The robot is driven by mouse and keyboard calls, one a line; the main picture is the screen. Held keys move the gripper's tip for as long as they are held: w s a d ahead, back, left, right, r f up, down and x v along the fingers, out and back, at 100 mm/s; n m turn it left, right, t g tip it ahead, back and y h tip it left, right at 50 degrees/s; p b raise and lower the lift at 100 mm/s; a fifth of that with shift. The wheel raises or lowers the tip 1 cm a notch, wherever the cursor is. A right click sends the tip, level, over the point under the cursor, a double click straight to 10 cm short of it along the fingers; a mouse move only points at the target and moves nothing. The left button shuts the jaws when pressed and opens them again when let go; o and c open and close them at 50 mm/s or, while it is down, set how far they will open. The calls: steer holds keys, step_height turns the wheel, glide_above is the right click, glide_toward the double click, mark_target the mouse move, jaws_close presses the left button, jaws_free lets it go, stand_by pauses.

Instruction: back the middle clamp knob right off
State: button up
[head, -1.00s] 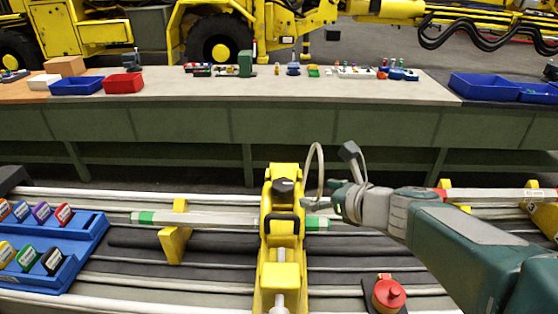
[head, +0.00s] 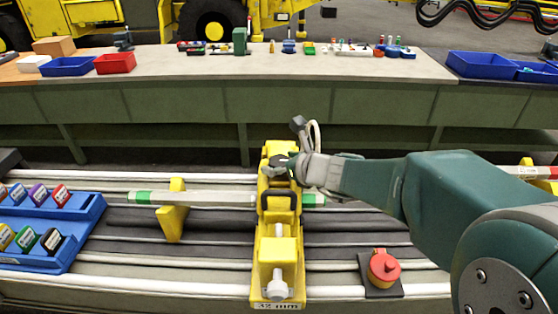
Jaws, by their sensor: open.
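The yellow clamp (head: 278,249) stands in the middle of the near bench, with a label at its front that appears to read 32 mm. Its dark knob (head: 279,160) shows at the top of the clamp, partly covered by my gripper. My gripper (head: 290,166) comes in from the right and its fingertips are at the knob. It is open; I cannot tell whether the fingers touch the knob. A grey rod with green bands (head: 219,198) runs across the bench through the clamp. A black handle (head: 279,196) sits on the clamp below the knob.
A red button (head: 384,267) on a dark base stands right of the clamp. A blue rack (head: 55,238) with several coloured blocks is at the left. A yellow support (head: 172,212) holds the rod. A far table (head: 210,89) carries bins and small parts.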

steer(key=c, duration=1)
steer(key=shift+n+g+y, duration=0.3)
steer(key=shift+n+g, duration=0.1)
steer(key=n+g+y, duration=0.2)
steer(key=n+g, duration=0.1)
steer(key=shift+d+n+g+y, duration=0.1)
steer(key=shift+n+g+y, duration=0.2)
steer(key=shift+n, duration=0.1)
steer(key=n+g+y, duration=0.1)
steer(key=n+g, duration=0.2)
steer(key=g, duration=0.1)
steer(key=shift+n, duration=0.3)
steer(key=n+g, duration=0.4)
steer(key=g, duration=0.1)
steer(key=shift+n+g+h, duration=0.9)
steer(key=shift+n+g, duration=1.2)
steer(key=shift+n, duration=0.1)
